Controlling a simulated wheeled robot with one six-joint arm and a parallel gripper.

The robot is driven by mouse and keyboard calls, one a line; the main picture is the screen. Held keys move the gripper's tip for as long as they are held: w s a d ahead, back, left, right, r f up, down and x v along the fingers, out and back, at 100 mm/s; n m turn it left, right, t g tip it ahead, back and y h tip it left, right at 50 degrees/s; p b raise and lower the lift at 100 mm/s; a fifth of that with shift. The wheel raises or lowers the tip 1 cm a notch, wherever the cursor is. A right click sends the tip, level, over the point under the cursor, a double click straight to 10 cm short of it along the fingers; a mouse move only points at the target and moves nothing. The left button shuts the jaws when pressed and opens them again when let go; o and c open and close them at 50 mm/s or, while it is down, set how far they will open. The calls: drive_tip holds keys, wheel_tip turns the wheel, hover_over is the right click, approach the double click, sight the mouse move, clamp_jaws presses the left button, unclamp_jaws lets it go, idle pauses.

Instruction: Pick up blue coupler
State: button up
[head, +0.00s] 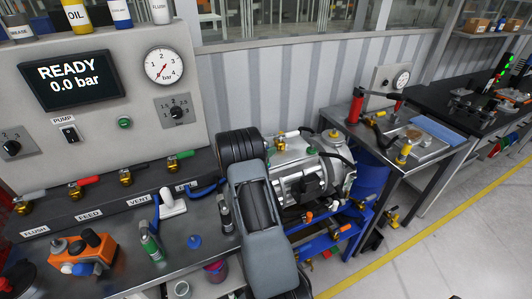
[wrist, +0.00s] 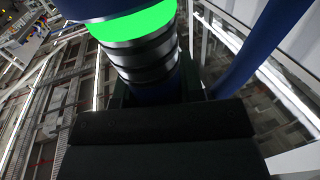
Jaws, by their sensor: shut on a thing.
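In the wrist view, the blue coupler (wrist: 150,45) fills the top middle, very close to the camera. It has a bright green band, black and silver rings and dark blue parts. My gripper (wrist: 155,88) is a dark block below, with its jaws closed around the coupler's lower blue part. The fingertips are mostly in shadow. In the head view, my grey arm link covers the middle of the bench, and neither my gripper nor the held coupler can be made out there.
In the head view, a green fitting (head: 151,247), a small blue part (head: 194,241) and an orange block (head: 85,250) stand on the bench. A silver drive unit (head: 300,165) stands right of my arm. A metal side table (head: 385,135) is farther right. Floor at right is clear.

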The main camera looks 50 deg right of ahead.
drive_tip(key=shift+r, duration=0.1)
drive_tip(key=shift+r+b, duration=0.35)
drive_tip(key=shift+r, duration=0.2)
drive_tip(key=s+a+r+b, duration=0.3)
drive_tip(key=s+a+r, duration=0.6)
drive_tip(key=a+r, duration=0.1)
drive_tip(key=shift+a+r, duration=0.4)
drive_tip(key=shift+r, duration=0.5)
drive_tip(key=shift+r+p, duration=0.65)
drive_tip(key=shift+r, duration=0.1)
drive_tip(key=shift+r+p, duration=2.05)
drive_tip(key=shift+r, duration=0.2)
